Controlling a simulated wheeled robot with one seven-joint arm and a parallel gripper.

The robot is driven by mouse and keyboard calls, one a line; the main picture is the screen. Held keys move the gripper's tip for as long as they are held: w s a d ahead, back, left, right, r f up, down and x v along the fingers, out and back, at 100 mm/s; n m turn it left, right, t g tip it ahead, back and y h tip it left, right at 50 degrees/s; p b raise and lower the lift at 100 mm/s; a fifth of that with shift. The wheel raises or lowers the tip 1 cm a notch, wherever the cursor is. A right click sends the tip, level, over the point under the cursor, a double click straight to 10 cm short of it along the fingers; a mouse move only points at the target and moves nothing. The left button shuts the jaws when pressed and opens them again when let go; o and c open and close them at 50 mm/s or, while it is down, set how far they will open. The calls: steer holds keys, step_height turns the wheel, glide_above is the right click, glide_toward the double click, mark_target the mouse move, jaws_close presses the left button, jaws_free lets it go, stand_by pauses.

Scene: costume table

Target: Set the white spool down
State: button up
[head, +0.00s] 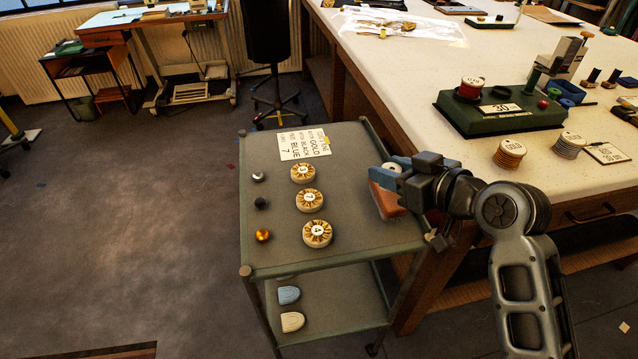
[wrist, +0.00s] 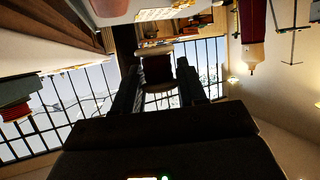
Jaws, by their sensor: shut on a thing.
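My gripper (head: 392,178) is over the right side of the grey-green cart's top (head: 270,230), beside the white table's edge. In the wrist view my gripper (wrist: 158,85) is shut on a spool-like thing (wrist: 157,70), held between the two dark fingers. It is in shadow and looks brownish, so I cannot tell that it is white.
A blue piece (head: 382,176) and an orange-brown piece (head: 386,202) show beside my gripper. Several round numbered discs (head: 310,200), small balls and a lettered card (head: 303,145) lie on the cart. A green stand with a red spool (head: 470,88) is on the white table (head: 400,90).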

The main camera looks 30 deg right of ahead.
steer(key=w+a+f, duration=0.4)
steer(key=a, duration=0.1)
steer(key=w+a+f+p, duration=0.1)
steer(key=a+f, duration=0.1)
steer(key=a, duration=0.1)
steer(key=shift+w+a, duration=0.2)
steer(key=shift+w, duration=0.2)
steer(key=shift+a+f, duration=0.1)
steer(key=shift+f, duration=2)
steer(key=shift+f, duration=0.15)
steer(key=o, duration=1.1)
steer(key=shift+o, duration=0.2)
steer(key=shift+r+p, duration=0.25)
steer(key=shift+p, duration=0.05)
steer(key=b+v, duration=0.1)
steer(key=v, duration=1.1)
steer(key=shift+f, duration=0.15)
